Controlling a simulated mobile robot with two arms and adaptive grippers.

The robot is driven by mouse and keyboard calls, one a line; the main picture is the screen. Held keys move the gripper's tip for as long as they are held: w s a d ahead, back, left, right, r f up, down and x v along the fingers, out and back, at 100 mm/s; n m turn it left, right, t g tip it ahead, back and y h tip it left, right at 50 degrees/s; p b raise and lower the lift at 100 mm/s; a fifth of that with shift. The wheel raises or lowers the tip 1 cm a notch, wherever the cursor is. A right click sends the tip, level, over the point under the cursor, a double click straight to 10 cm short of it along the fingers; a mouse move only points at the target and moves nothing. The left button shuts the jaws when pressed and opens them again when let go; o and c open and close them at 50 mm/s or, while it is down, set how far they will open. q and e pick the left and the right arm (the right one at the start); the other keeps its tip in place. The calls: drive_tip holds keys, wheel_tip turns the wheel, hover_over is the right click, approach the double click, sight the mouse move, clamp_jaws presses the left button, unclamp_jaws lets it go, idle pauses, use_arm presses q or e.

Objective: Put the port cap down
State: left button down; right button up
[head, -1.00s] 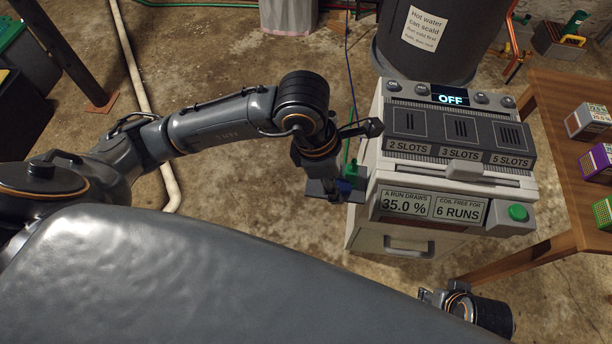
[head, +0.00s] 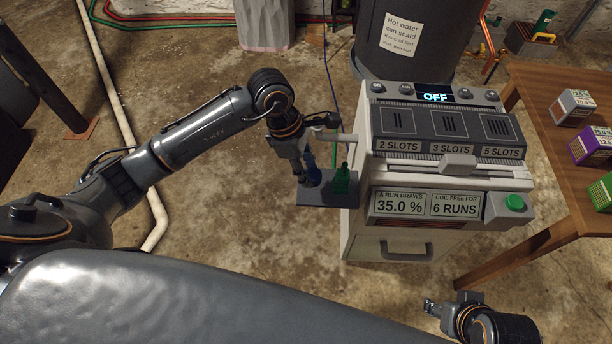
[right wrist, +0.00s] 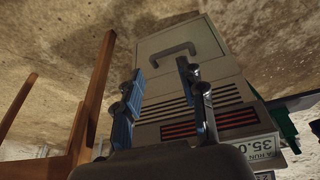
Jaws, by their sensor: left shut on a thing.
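My left gripper (head: 307,178) is over a small grey shelf (head: 325,194) on the left side of the machine (head: 440,165). It is shut on a small blue piece (head: 313,173), probably the port cap, mostly hidden by the fingers. The blue piece is at the shelf's left part; I cannot tell if it touches the shelf. A green piece (head: 342,180) stands upright on the shelf to its right. A pale stub (head: 347,138) sticks out of the machine's side above. My right gripper (head: 437,308) is low at the front; its fingers are apart and empty in the right wrist view (right wrist: 162,75).
The machine's display reads OFF. A wooden table (head: 545,150) with several small boxes stands at the right. A dark tank (head: 405,45) stands behind the machine. A pale pipe (head: 110,100) runs along the floor at the left. The concrete floor between is clear.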

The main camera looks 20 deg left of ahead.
use_arm(q)
drive_tip(key=shift+w+a+f, duration=0.1)
drive_tip(key=shift+w+f, duration=0.05)
drive_tip(key=shift+f, duration=0.1)
drive_tip(key=f, duration=0.2)
drive_tip(key=f+b, duration=0.1)
drive_tip(key=shift+w+a, duration=0.2)
drive_tip(key=shift+w, duration=0.05)
drive_tip(key=shift+f, duration=0.4)
use_arm(e)
drive_tip(key=w, duration=0.1)
drive_tip(key=w+a+t, duration=0.1)
drive_tip(key=w, duration=0.1)
drive_tip(key=w+r+t, duration=0.1)
drive_tip(key=shift+w+a+y, duration=0.2)
drive_tip(key=shift+w+y, duration=0.05)
drive_tip(key=shift+y, duration=0.05)
use_arm(q)
drive_tip(key=shift+f, duration=0.1)
drive_tip(key=c, duration=0.9)
unclamp_jaws()
drive_tip(key=shift+c, duration=0.2)
use_arm(e)
drive_tip(key=shift+w+a+r+t, duration=0.2)
drive_tip(key=shift+w+r+t, duration=0.05)
drive_tip(key=shift+w+t, duration=0.35)
